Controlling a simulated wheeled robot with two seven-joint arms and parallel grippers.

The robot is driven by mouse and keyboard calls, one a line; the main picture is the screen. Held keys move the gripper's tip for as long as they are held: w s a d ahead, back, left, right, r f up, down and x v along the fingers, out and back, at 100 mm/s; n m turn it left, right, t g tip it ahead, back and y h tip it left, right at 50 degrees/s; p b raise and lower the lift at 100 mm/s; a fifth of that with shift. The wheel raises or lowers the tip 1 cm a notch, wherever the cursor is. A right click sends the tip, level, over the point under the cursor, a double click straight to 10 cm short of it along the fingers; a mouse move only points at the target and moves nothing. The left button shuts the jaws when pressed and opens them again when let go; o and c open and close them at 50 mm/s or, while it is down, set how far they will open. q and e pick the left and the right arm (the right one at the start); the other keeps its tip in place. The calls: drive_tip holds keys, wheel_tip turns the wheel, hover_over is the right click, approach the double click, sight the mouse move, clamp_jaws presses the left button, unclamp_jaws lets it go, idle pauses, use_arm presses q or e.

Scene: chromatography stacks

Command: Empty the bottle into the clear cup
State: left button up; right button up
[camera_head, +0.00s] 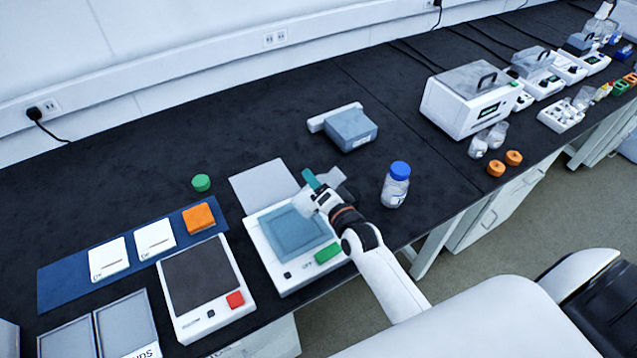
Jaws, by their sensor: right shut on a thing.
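My right gripper (318,192) reaches in from the lower right over the far edge of a white device with a blue-grey top. It is shut on a small teal object (311,178), mostly hidden by the gripper; I cannot tell if this is part of a bottle. A grey, partly see-through shape (342,181) shows just right of the jaws, too small to identify. A clear bottle with a blue cap (397,187) stands upright on the bench to the right, apart from the gripper. I cannot make out a clear cup for certain. My left gripper is not in view.
A green cap (201,183) lies on the black bench. The white device (293,277) and a dark-topped device (203,286) stand at the front. A blue mat (66,288) holds white cards and an orange block (198,218). A grey-blue box (351,131) stands behind.

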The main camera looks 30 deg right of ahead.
drive_tip(key=shift+m, duration=0.3)
drive_tip(key=shift+f+m, duration=0.2)
drive_tip(key=shift+m, duration=0.1)
drive_tip(key=shift+f+m+y, duration=0.1)
drive_tip(key=shift+m+y, duration=0.2)
drive_tip(key=shift+m, duration=0.2)
drive_tip(key=shift+m, duration=0.5)
